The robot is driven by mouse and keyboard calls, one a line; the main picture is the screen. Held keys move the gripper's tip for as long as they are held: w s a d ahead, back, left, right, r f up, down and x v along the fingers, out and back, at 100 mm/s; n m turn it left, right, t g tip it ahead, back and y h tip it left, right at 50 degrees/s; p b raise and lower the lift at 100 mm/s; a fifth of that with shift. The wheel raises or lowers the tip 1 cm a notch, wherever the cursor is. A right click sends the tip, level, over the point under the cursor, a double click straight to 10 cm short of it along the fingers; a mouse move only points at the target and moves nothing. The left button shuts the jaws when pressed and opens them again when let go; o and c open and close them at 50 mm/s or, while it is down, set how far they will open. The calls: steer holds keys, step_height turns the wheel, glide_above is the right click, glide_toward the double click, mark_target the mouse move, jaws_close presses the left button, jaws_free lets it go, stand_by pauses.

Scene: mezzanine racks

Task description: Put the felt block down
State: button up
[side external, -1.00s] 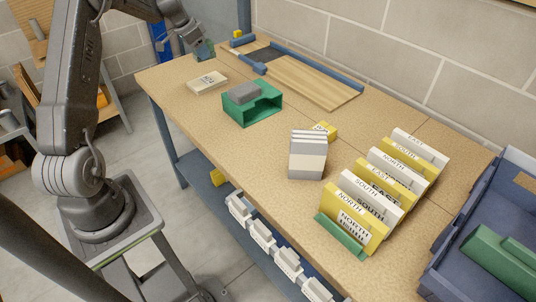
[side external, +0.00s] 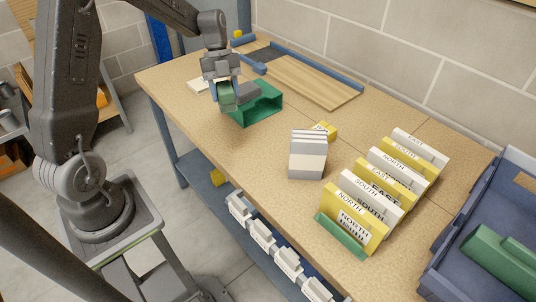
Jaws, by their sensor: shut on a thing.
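My gripper (side external: 222,80) is shut on a small green block (side external: 225,97), which I take to be the felt block. Its fingers hide the block's upper part. The gripper points down and holds the block in front of the left side of the green open-fronted box (side external: 262,109), over the near left part of the bench (side external: 250,150). I cannot tell whether the block touches the bench or the box. A grey block (side external: 246,95) lies on top of the green box, partly hidden by the gripper.
A grey-and-white stack (side external: 307,158), a small yellow block (side external: 325,131) and a rack of lettered cards (side external: 360,215) stand to the right. A wooden board (side external: 310,85) lies behind. Bare bench lies in front of the box.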

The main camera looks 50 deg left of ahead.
step_height(320, 180, down, 4)
steer(key=shift+r, duration=0.15)
steer(key=shift+w+d+f, duration=0.1)
steer(key=shift+f, duration=0.2)
glide_above(268, 155)
steer(key=a, duration=0.1)
steer(key=f, duration=0.7)
steer(key=shift+w+a, duration=0.1)
steer(key=shift+w, duration=0.25)
steer(key=shift+f, duration=2)
steer(key=shift+f, duration=0.1)
steer(key=o, duration=1)
steer(key=shift+c, duration=0.2)
